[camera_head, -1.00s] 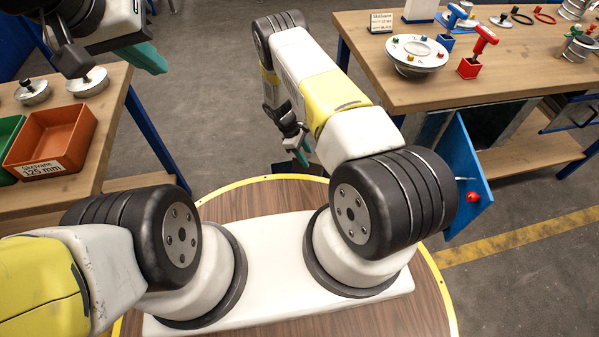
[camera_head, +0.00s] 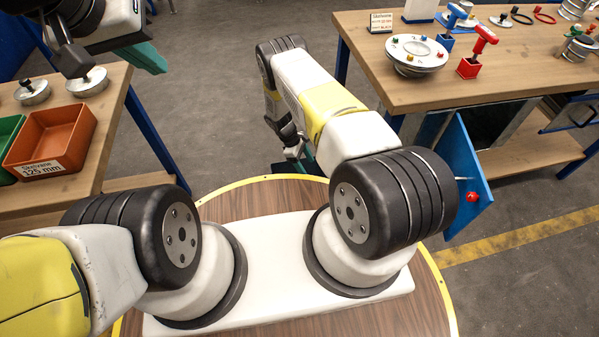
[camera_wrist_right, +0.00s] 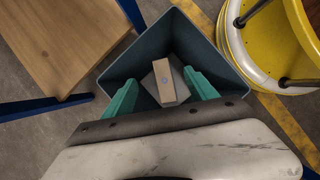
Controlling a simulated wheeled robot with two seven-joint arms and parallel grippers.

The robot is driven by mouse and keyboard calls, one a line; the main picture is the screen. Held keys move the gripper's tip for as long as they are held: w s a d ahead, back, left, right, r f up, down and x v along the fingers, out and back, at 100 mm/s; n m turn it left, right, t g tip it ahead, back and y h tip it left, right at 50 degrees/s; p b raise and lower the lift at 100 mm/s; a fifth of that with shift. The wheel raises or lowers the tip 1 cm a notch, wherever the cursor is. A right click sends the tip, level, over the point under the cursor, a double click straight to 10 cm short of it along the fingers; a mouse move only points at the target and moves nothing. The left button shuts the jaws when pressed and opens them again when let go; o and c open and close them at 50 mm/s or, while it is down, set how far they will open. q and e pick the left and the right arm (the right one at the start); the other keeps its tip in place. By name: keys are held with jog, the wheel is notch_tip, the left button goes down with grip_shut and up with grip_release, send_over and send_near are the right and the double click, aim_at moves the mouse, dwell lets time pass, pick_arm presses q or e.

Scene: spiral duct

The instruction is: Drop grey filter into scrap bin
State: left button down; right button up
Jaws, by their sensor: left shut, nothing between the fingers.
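My left gripper (camera_head: 150,60) is shut and empty at the upper left, beside the left bench.
The left bench (camera_head: 115,100) holds an orange tray (camera_head: 50,140) and metal discs. The right bench (camera_head: 420,90) holds a round fixture (camera_head: 414,54) and red and blue handled tools. A blue panel (camera_head: 465,170) stands by my right shoulder. Floor between the benches is clear.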

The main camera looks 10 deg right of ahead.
jog(key=v, duration=0.8)
jog(key=shift+f, duration=0.1)
dwell(0.3)
